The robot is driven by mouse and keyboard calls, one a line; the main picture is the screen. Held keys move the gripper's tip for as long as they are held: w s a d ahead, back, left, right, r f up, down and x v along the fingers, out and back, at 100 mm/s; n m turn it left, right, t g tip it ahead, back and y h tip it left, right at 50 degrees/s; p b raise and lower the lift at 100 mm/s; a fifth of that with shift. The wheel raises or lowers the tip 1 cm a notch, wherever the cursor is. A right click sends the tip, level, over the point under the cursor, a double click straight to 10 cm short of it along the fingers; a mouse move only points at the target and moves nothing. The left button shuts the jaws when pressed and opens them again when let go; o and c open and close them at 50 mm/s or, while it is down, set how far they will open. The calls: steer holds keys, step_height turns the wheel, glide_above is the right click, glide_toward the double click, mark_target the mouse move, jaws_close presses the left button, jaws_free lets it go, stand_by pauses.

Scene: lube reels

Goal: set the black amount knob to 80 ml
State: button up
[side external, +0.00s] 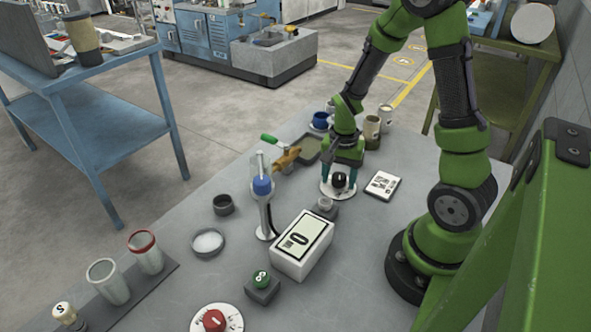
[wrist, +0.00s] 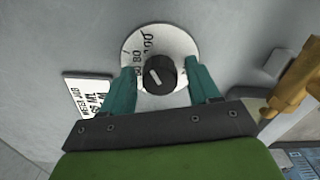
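The black amount knob (wrist: 161,76) sits in the middle of a white round dial (wrist: 160,35) in the wrist view. A white mark on the knob slants toward the upper left, roughly toward the dial's printed numbers; its exact setting I cannot tell. My gripper (wrist: 163,84) has its two teal fingers on either side of the knob, with narrow gaps to it. In the side view my gripper (side external: 340,174) points down over the knob (side external: 339,181) and dial (side external: 328,191). A white job card (side external: 383,186) lies right of the dial; its small text is hard to read.
A green button (side external: 261,278) and red knob (side external: 214,320) are nearer the front.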

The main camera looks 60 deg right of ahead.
steer(key=c, duration=0.9)
steer(key=shift+n, duration=0.4)
steer(key=n, duration=0.3)
steer(key=shift+n, duration=2)
steer(key=o, duration=1)
steer(key=shift+o, duration=0.2)
